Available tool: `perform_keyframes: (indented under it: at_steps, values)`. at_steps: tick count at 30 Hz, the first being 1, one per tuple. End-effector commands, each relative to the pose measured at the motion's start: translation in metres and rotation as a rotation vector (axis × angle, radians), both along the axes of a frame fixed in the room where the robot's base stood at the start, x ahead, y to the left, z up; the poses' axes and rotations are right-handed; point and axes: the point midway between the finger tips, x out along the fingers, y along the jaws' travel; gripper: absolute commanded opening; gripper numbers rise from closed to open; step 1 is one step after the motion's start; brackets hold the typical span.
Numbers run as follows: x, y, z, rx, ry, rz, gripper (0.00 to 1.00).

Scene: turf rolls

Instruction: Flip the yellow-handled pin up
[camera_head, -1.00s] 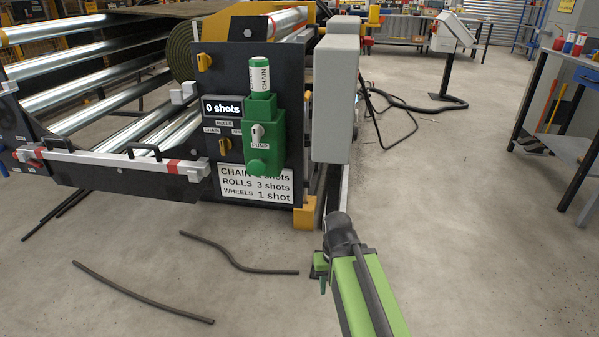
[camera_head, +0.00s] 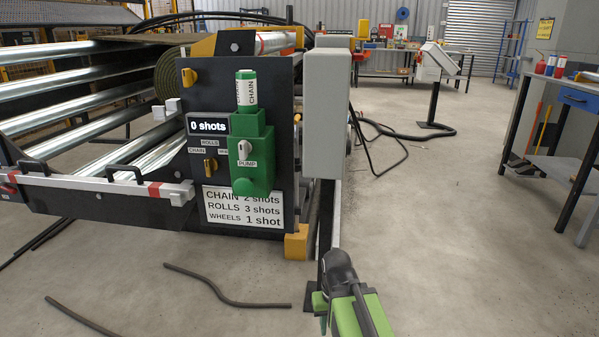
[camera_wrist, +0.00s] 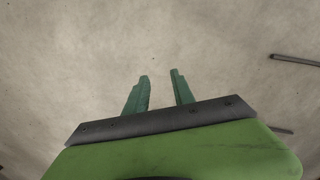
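A yellow handle (camera_head: 189,77) sits on the upper left of the black machine panel (camera_head: 280,100). A second yellow handle (camera_head: 209,163) is lower, among the labels ROLLS, CHAIN and one partly hidden. I cannot tell for certain which, if either, is the pin. My gripper (camera_wrist: 160,86) shows two teal fingers spread apart with bare floor between them, so it is open and empty. In the head view my gripper (camera_head: 322,322) is low, in front of and right of the panel, apart from both handles. Neither handle shows in the wrist view.
A green pump (camera_head: 252,165) with a CHAIN canister (camera_head: 246,90) projects from the panel. A grey box (camera_head: 325,110) stands beside it. A red-and-white barred gate (camera_head: 95,185) extends left. Dark hoses (camera_head: 225,292) lie on the floor. Open floor is to the right.

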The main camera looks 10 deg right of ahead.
Motion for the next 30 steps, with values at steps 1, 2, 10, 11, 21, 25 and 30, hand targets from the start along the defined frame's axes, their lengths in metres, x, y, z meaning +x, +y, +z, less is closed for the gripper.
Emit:
perform_keyframes:
  at_steps: [1, 2, 10, 11, 21, 25, 30]
  values:
    - [0.000, 0.000, 0.005, 0.000, 0.000, 0.000, 0.22]
    - [0.000, 0.000, 0.010, 0.000, 0.000, 0.000, 0.18]
    - [0.000, 0.000, 0.104, 0.000, 0.000, 0.000, 0.00]
    - [0.000, 0.000, 0.115, 0.000, 0.000, 0.000, 0.00]
    - [0.000, 0.000, 0.136, 0.000, 0.000, -0.001, 0.00]
    - [0.000, 0.000, 0.136, 0.000, 0.000, -0.001, 0.00]
    - [0.000, 0.000, 0.136, 0.000, 0.000, -0.001, 0.00]
